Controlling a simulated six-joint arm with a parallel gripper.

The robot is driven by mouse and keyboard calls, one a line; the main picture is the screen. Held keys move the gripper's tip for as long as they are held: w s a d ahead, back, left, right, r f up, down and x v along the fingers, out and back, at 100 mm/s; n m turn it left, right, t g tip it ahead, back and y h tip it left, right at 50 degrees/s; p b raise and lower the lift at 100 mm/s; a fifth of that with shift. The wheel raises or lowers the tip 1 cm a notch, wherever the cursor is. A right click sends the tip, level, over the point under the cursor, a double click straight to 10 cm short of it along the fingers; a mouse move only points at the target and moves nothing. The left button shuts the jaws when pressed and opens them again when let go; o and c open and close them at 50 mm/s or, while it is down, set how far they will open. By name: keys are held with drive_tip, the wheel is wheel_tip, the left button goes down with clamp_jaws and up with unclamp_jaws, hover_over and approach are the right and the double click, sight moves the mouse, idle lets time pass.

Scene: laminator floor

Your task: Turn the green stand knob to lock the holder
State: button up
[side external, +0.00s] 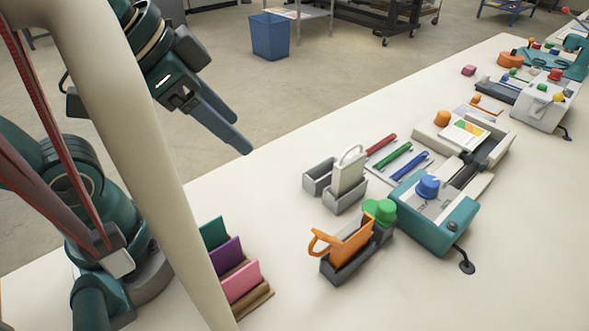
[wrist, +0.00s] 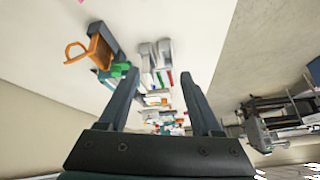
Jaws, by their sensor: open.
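The green stand knob (side external: 380,210) sits at the back right end of a dark grey stand (side external: 345,272) on the white table. An orange holder (side external: 347,241) with a loop handle stands in that stand, slightly tilted. In the wrist view the green knob (wrist: 120,69) shows just left of my left finger, with the orange holder (wrist: 92,50) beside it at upper left. My gripper (side external: 236,140) is high at the upper left of the side view, well away from the knob, open and empty. Its two fingers are apart in the wrist view (wrist: 162,85).
A second grey stand with a pale holder (side external: 348,174) is behind the orange one. A teal laminator with a blue knob (side external: 428,187) is to the right. Red, green and blue rolls (side external: 393,160) lie behind. Coloured cards (side external: 228,255) stand in front left. The table between is clear.

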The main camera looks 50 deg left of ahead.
drive_tip(key=w+d+r+m+h, duration=0.1)
drive_tip(key=w+d+r+m, duration=0.15)
drive_tip(key=w+m, duration=0.2)
drive_tip(key=m+g+h, duration=0.2)
drive_tip(key=m+g, duration=0.2)
drive_tip(key=m, duration=0.1)
hover_over(387, 205)
drive_tip(key=a, duration=0.2)
drive_tip(key=f, duration=0.9)
drive_tip(key=shift+s+a+f, duration=0.2)
drive_tip(key=shift+s+f, duration=0.15)
drive_tip(key=shift+f, duration=0.05)
drive_tip(key=shift+s+d+f+g, duration=0.1)
drive_tip(key=shift+d+f+g, duration=0.2)
drive_tip(key=shift+f, duration=0.4)
drive_tip(key=shift+x, duration=2.05)
drive_tip(key=shift+c, duration=0.2)
clamp_jaws()
